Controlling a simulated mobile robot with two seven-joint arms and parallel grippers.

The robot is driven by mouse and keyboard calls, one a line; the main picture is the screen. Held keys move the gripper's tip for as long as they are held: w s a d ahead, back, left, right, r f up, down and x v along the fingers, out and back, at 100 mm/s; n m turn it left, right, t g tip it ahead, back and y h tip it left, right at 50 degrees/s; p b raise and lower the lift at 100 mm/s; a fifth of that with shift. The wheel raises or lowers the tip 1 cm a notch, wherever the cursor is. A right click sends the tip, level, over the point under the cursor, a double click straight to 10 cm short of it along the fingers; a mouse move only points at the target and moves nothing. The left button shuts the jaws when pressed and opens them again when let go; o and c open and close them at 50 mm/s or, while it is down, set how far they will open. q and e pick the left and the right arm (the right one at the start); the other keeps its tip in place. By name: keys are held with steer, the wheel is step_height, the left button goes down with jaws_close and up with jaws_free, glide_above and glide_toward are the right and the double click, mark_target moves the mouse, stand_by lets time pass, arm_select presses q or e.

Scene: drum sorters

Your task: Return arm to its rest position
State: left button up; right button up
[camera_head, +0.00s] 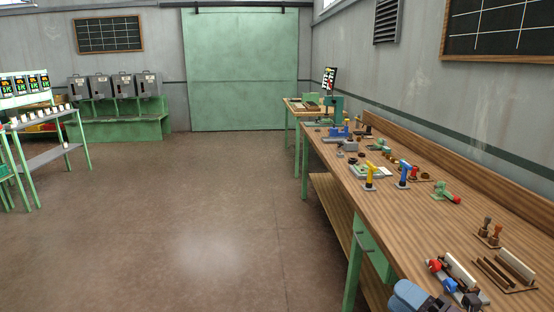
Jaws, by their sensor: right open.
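My right gripper (461,292) is at the bottom right, low over the near end of the long wooden bench (330,150). My blue-grey wrist comes in from the bottom edge and partly hides the gripper. The gripper is open, and I see nothing held between its fingers. It is just in front of a small rack with a pale bar (461,268); I cannot tell whether they touch. My left gripper is not in view.
A second pale-bar rack (515,263) and stamp-like tools (489,232) are close by. A yellow stand (370,176), a blue stand (403,174) and a green tool with a red end (445,193) stand farther along. The floor (200,220) left of the bench is clear.

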steer(key=s+d+f+m+g+h, duration=0.1)
steer(key=s+d+f+m+h, duration=0.4)
steer(key=m+h, duration=0.55)
steer(key=s+d+f+m+g+h, duration=0.1)
steer(key=s+d+f+m+h, duration=0.4)
steer(key=m, duration=0.8)
steer(key=s+a+f+m+g+y, duration=0.2)
steer(key=s+f+g, duration=0.2)
steer(key=s+g, duration=0.25)
steer(key=s+a+f+m+g+y, duration=0.1)
steer(key=s+a+f+m+g, duration=0.15)
steer(key=s+f+g, duration=0.4)
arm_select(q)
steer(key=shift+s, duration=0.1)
arm_select(e)
steer(key=w+f+n+t, duration=0.1)
steer(key=w+f+t, duration=0.4)
steer(key=f+t, duration=0.3)
steer(key=shift+w+a+f+t+y, duration=0.2)
steer(key=shift+w+f+t+y, duration=0.15)
steer(key=shift+t, duration=0.75)
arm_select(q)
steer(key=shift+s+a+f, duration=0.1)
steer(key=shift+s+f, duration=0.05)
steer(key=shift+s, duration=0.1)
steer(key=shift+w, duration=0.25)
